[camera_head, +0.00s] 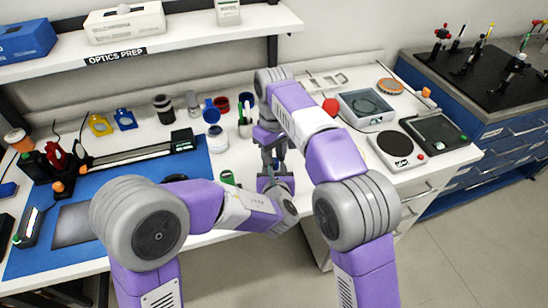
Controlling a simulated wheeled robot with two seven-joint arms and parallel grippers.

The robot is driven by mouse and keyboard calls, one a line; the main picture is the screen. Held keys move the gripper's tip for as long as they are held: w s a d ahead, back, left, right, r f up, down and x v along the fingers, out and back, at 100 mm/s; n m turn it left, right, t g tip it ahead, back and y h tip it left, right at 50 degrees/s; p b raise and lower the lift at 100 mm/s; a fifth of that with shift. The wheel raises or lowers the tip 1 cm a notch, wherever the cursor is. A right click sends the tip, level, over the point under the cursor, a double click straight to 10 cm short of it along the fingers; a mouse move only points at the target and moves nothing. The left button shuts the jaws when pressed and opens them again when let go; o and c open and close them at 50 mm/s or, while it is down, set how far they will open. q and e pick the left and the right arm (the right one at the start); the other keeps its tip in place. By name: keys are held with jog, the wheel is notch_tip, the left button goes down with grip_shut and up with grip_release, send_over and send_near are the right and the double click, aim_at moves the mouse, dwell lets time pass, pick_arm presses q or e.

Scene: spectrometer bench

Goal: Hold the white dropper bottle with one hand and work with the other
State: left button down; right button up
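My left arm reaches in from the left, and its grey gripper (275,181) is over the front edge of the white bench, near the middle. My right arm arches over from the right, and its dark gripper (271,153) points down just behind the left one. The two grippers are close together and overlap in the picture. I cannot make out their fingertips or whether anything is between them. I cannot pick out the white dropper bottle with certainty; it may be hidden by the grippers or my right forearm. A white jar with a dark blue lid (216,140) stands left of the grippers.
A pen cup (245,127) and a green-topped item (228,177) stand close to the grippers' left. A blue mat (190,168) with a black rail is further left. A scale (395,148) and a clear-lidded box (366,107) stand right. A shelf (190,34) overhangs the back.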

pick_arm(q)
jog(key=shift+f, duration=0.2)
pick_arm(e)
jog(key=shift+f, duration=0.55)
jog(key=shift+c, duration=0.4)
grip_shut()
jog(key=m, duration=0.4)
jog(key=shift+m, duration=0.3)
jog(key=m, duration=0.3)
jog(key=shift+m, duration=0.4)
jog(key=m, duration=0.3)
jog(key=shift+m, duration=0.4)
jog(key=m, duration=0.5)
pick_arm(q)
jog(key=shift+a, duration=0.1)
pick_arm(e)
jog(key=shift+o, duration=2.1)
grip_release()
jog(key=shift+d, duration=0.1)
